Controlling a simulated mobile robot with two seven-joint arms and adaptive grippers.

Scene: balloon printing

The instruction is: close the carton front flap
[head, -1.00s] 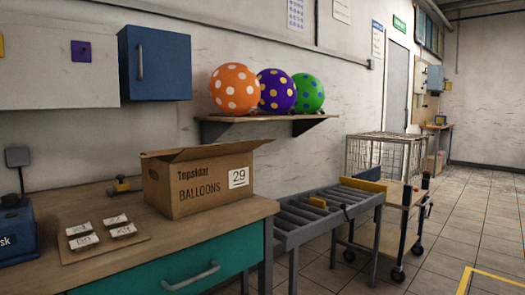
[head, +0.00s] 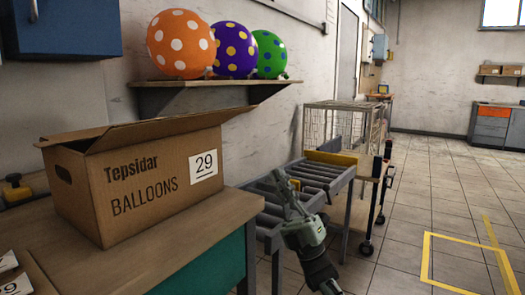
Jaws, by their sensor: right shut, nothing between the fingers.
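The carton (head: 150,185) stands on the wooden workbench at the left. It is brown cardboard, printed "Tepsidar BALLOONS", with a white "29" label on its front. Its front flap (head: 175,127) is up and slants outward over the top edge toward the right. The inside of the carton is hidden. My right gripper (head: 285,190) is in front of the roller conveyor, to the right of the carton and apart from it. Its fingers are together and empty. My left gripper is out of view.
The workbench (head: 205,240) ends just right of the carton. The roller conveyor (head: 310,185) begins beyond it. A shelf (head: 200,97) with three dotted balloons hangs behind the carton. Number cards (head: 12,275) lie at the lower left. Open floor is at the right.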

